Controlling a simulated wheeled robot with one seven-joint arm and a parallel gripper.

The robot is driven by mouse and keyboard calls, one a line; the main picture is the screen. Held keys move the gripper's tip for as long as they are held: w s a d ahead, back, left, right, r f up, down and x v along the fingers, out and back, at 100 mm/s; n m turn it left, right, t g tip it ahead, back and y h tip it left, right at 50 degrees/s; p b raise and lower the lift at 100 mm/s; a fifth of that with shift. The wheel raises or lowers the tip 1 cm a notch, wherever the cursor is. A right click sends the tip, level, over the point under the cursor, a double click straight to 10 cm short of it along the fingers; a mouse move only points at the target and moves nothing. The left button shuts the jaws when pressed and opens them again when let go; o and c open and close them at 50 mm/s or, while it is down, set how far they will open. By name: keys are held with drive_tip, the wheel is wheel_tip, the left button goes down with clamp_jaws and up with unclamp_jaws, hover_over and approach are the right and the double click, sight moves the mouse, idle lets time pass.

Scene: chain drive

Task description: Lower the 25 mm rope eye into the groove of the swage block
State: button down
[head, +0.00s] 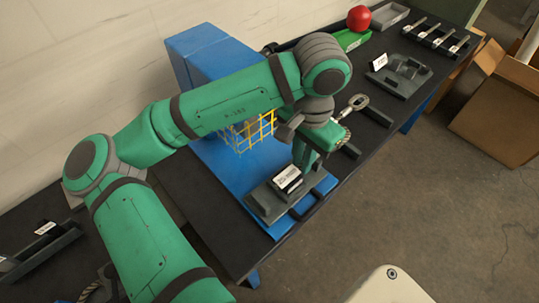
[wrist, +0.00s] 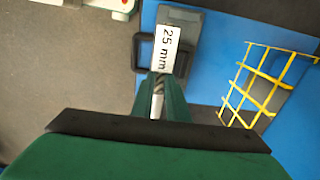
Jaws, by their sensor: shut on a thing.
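The grey swage block (head: 262,202) sits on the blue press base and bears a white 25 mm label (head: 287,178). In the wrist view, the block (wrist: 182,18) and its label (wrist: 165,47) lie just beyond my fingertips. My gripper (head: 303,165) is above the block's far side in the head view. In the wrist view, my gripper (wrist: 159,90) is shut on a short grey twisted rope piece (wrist: 158,84) with a pale part, taken as the rope eye. Its loop and lower end are hidden, as is the groove. Contact with the block cannot be told.
A yellow wire guard (head: 262,130) stands close beside my gripper, by the blue press (head: 205,55). Another metal eye with rope (head: 355,103) shows past my wrist. A grey fixture (head: 398,77), a red ball (head: 359,17) and a rack (head: 436,36) are farther back.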

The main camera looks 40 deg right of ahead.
drive_tip(key=w+a, duration=0.3)
drive_tip(key=a, duration=0.2)
drive_tip(key=shift+s+a+f, duration=0.1)
drive_tip(key=shift+f, duration=1.6)
drive_tip(key=shift+s+a+f, duration=0.1)
drive_tip(key=shift+f, duration=1.6)
drive_tip(key=shift+w+f, duration=0.1)
drive_tip(key=shift+f, duration=0.45)
drive_tip(key=c, duration=1.6)
unclamp_jaws()
drive_tip(key=shift+c, duration=0.2)
wheel_tip(320, 180, up, 11)
